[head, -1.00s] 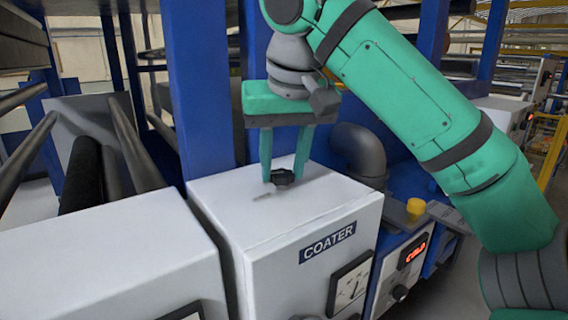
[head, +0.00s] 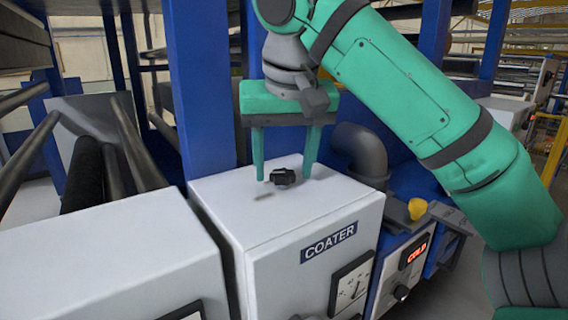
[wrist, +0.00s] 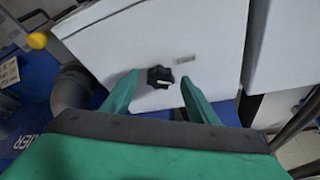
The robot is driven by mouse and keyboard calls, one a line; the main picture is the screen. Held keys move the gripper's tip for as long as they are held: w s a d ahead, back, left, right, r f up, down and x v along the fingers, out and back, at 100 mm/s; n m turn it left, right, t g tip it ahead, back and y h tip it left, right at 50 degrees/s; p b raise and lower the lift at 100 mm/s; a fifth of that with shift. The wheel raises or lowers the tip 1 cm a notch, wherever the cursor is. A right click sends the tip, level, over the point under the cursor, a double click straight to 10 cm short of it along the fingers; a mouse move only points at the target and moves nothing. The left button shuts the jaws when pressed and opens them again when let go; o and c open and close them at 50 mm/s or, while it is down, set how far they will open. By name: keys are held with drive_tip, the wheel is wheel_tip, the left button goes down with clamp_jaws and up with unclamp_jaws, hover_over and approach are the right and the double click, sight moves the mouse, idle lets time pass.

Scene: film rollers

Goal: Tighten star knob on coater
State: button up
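The black star knob (head: 283,177) sits on top of the white coater box (head: 225,200), which bears a COATER label (head: 328,243) on its front. My green gripper (head: 284,178) points down over the box with its fingers spread wide, one on each side of the knob. A gap shows between the knob and each finger. In the wrist view the knob (wrist: 160,77) lies between the fingertips, with a pale pointer mark on it and a small grey mark (wrist: 181,61) on the white surface beside it. The gripper is open and holds nothing.
A grey elbow pipe (head: 360,152) rises right behind the box. A yellow knob (head: 417,208) and a panel with a lit red display (head: 416,254) are at the right. A white cabinet (head: 110,250) stands left, blue posts (head: 200,90) behind.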

drive_tip(key=v, duration=0.7)
drive_tip(key=shift+r, duration=0.2)
drive_tip(key=shift+s, duration=0.1)
